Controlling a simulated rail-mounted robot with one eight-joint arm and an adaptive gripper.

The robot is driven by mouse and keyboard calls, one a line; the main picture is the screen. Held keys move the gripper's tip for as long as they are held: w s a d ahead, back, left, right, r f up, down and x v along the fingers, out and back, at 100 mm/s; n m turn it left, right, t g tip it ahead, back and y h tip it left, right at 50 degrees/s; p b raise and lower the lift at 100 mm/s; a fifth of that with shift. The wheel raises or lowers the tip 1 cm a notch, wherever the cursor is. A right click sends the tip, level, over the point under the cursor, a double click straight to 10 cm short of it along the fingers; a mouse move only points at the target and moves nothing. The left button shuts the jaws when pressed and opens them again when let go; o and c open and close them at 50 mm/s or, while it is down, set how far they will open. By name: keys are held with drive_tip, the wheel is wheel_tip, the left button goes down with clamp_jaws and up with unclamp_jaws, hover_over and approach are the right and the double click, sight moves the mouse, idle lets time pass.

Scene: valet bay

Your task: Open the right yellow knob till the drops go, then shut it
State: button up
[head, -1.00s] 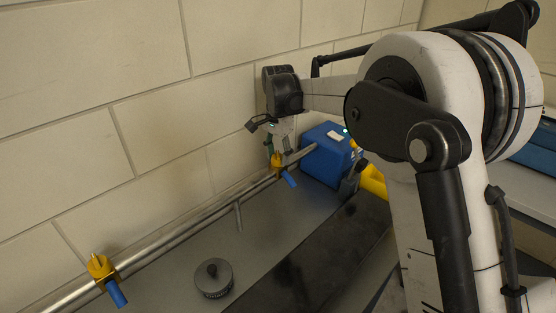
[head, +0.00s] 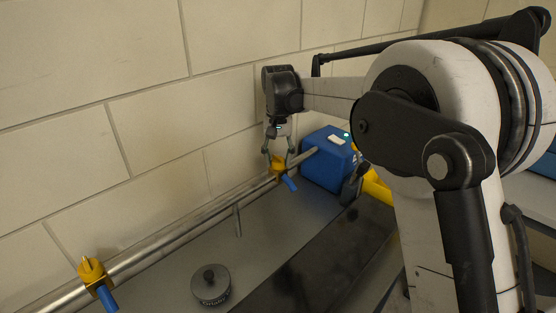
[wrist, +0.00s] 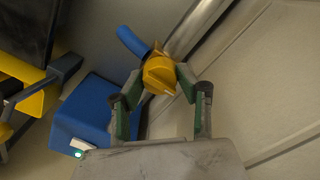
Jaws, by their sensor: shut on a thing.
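The right yellow knob (head: 278,162) sits on the metal pipe by the wall, with a blue spout (head: 290,184) below it. My gripper (head: 278,161) points down over this knob. In the wrist view the knob (wrist: 160,74) lies between the two fingertips, and my gripper (wrist: 163,85) is shut on it. The blue spout (wrist: 133,41) points up and left there. No drops can be made out. The left yellow knob (head: 92,269) is on the same pipe at the lower left, with its own blue spout (head: 107,298).
A blue box (head: 328,160) with a green light stands close to the right of the gripper. A dark round lidded thing (head: 211,285) sits on the grey counter (head: 256,226). The block wall (head: 160,130) is close behind the pipe (head: 150,258).

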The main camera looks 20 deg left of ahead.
sight(278, 157)
idle(0.5)
drive_tip(key=o, duration=1.1)
drive_tip(key=shift+o, duration=0.2)
wheel_tip(278, 157, up, 12)
